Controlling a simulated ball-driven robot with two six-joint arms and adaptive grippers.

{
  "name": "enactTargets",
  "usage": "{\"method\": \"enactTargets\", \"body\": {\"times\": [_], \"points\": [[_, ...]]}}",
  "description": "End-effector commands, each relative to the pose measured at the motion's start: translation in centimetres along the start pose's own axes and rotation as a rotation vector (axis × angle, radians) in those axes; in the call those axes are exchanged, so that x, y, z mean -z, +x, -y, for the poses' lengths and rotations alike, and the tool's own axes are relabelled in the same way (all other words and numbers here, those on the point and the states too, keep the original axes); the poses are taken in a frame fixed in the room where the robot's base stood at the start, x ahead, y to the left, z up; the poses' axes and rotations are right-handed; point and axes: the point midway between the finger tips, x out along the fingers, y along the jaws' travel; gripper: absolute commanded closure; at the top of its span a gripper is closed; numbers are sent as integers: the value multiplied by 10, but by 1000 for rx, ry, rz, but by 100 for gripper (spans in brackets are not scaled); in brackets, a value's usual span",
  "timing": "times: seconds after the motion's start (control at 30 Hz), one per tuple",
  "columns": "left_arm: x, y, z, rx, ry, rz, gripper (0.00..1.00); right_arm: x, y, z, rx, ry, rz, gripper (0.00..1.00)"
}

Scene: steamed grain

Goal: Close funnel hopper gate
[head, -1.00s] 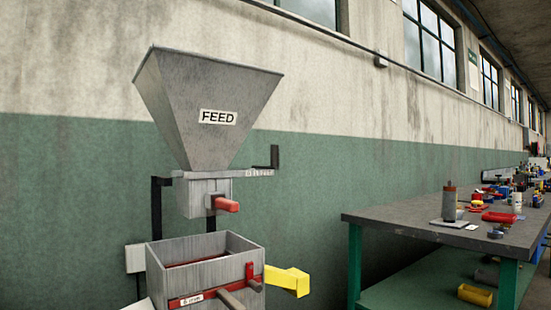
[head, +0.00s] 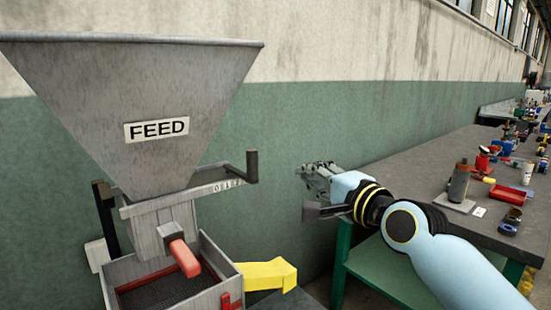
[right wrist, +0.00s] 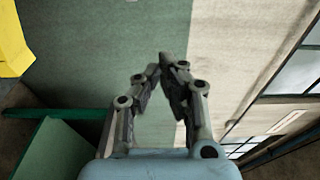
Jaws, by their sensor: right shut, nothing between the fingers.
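The grey funnel hopper (head: 130,90), labelled FEED, stands at the left in the head view. Under it is a marked metal strip (head: 222,186) whose right end carries a dark upright handle (head: 252,166). A red handle (head: 185,258) sticks out of the spout box below. Which of these parts is the gate cannot be told. My right gripper (head: 304,170) is shut and empty, to the right of the dark handle with a clear gap between them. My left gripper is not in view.
An open grey bin (head: 125,275) sits below the spout, with a yellow chute (head: 268,275) at its right. A grey workbench (head: 415,170) with green legs and several small items stands at the right, behind my right arm. The green wall lies behind.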

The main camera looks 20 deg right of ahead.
Motion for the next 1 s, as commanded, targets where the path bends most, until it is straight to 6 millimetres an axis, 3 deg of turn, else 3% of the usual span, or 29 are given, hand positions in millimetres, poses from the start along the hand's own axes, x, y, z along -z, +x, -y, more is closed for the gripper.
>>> {"method": "enactTargets", "body": {"times": [0.17, 0.6, 0.8, 1.0], "points": [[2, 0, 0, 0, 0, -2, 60, -1, 15, 9, 15, 15, 4, 100], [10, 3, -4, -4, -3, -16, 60, -4, 102, 9, 12, 14, 4, 100], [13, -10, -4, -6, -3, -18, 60, -31, 89, 10, 11, 13, 4, 100], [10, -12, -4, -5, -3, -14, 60, -39, 86, 9, 12, 10, 2, 100]]}}
